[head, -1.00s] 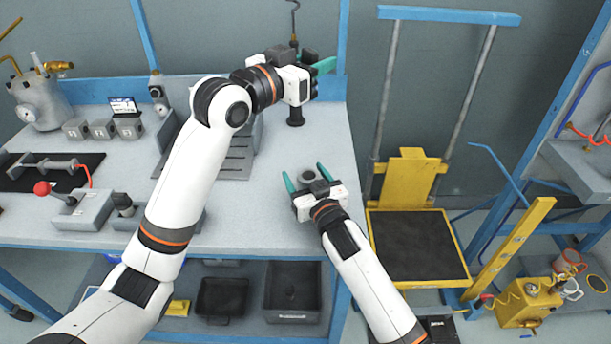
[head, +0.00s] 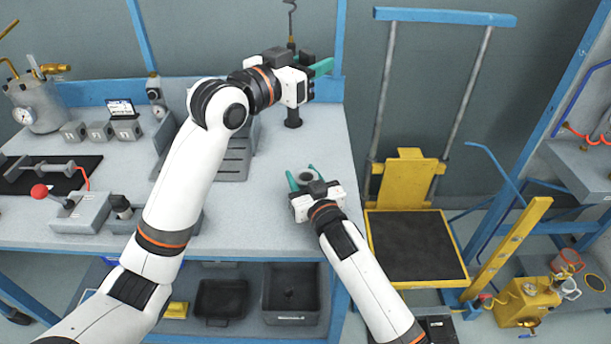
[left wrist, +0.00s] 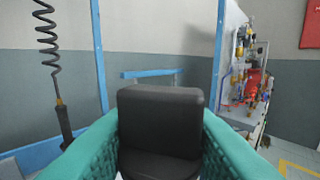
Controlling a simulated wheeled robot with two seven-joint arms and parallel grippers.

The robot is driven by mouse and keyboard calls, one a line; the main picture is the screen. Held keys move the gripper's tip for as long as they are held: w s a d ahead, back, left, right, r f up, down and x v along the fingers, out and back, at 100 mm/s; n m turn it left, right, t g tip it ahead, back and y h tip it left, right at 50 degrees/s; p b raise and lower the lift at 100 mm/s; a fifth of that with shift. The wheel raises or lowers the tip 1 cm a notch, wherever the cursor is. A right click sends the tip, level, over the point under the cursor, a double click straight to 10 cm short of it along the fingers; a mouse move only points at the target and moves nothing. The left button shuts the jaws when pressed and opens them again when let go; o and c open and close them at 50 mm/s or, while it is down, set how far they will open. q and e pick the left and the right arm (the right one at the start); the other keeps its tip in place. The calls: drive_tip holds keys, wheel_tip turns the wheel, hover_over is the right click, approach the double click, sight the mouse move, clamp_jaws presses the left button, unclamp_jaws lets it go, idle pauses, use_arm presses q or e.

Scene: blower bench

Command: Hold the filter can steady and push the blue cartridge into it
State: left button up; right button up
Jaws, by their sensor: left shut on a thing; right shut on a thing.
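The filter can (head: 306,179) is a small grey cylinder with a dark open top, on the bench near its right edge. My right gripper (head: 304,176) is shut on the can's sides, fingers around it from the front. My left gripper (head: 319,66) is raised at the back of the bench, beyond the can. It is shut on a black block (left wrist: 160,132), which fills the space between the teal fingers in the left wrist view. I see no blue cartridge, and cannot tell whether the black block is part of it.
A coiled cable with a black tool (left wrist: 65,122) hangs beside the left fingers. A black stub (head: 293,118) shows below the left gripper. A grey slotted fixture (head: 235,160) stands left of the can. Bench top (head: 255,215) around the can is clear. A yellow cart (head: 408,160) stands to the right.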

use_arm(q)
wheel_tip(320, 180, down, 13)
drive_tip(key=n+t+y, duration=0.2)
drive_tip(key=n+y, duration=0.1)
drive_tip(key=shift+a+t+y, duration=0.2)
drive_tip(key=shift+t+y, duration=0.1)
drive_tip(key=shift+y, duration=0.1)
drive_tip(key=shift+f, duration=2.45)
drive_tip(key=shift+f, duration=1.2)
idle(0.4)
drive_tip(key=shift+r, duration=0.4)
idle(2.0)
